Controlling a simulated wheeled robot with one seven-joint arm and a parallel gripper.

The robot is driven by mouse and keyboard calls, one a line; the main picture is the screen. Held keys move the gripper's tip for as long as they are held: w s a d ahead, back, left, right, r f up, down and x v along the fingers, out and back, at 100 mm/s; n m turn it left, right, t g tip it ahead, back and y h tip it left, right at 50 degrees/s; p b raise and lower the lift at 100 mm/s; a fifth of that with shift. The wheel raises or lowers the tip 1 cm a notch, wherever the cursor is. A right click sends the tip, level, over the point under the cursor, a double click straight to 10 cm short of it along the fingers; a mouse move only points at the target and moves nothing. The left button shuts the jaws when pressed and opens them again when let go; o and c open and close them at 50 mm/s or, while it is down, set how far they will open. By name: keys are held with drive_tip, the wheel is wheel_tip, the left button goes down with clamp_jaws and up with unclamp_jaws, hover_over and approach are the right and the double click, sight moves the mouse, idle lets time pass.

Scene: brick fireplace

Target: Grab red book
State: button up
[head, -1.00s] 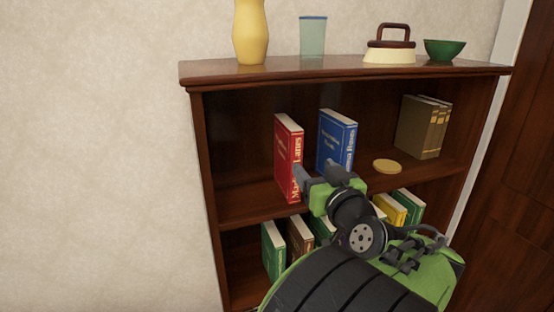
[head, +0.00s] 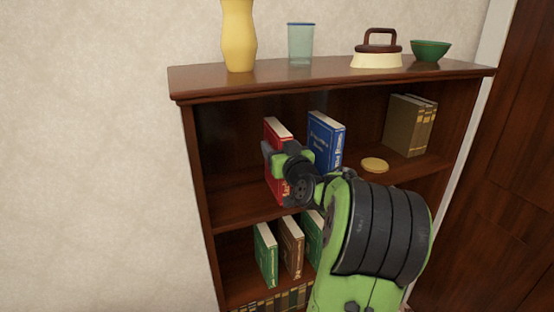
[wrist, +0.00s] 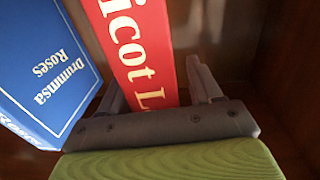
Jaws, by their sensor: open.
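The red book (head: 275,188) stands upright on the upper shelf of the dark wooden bookcase. My gripper (head: 278,154) is in front of it and hides the middle of its spine. In the wrist view the red book (wrist: 140,45), with white lettering on its spine, lies between the two fingers of my open gripper (wrist: 154,78). One finger is on each side of the book, and a gap shows on the right. I cannot tell whether the left finger touches the book. The fingertips' depth along the book is unclear.
A blue book (head: 325,140) stands close beside the red one; it also shows in the wrist view (wrist: 40,75). A yellow disc (head: 374,165) and brown books (head: 408,124) are farther right. Green and brown books (head: 291,246) stand below. A yellow vase (head: 239,38) is on top.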

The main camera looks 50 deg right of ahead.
clamp_jaws()
idle(1.3)
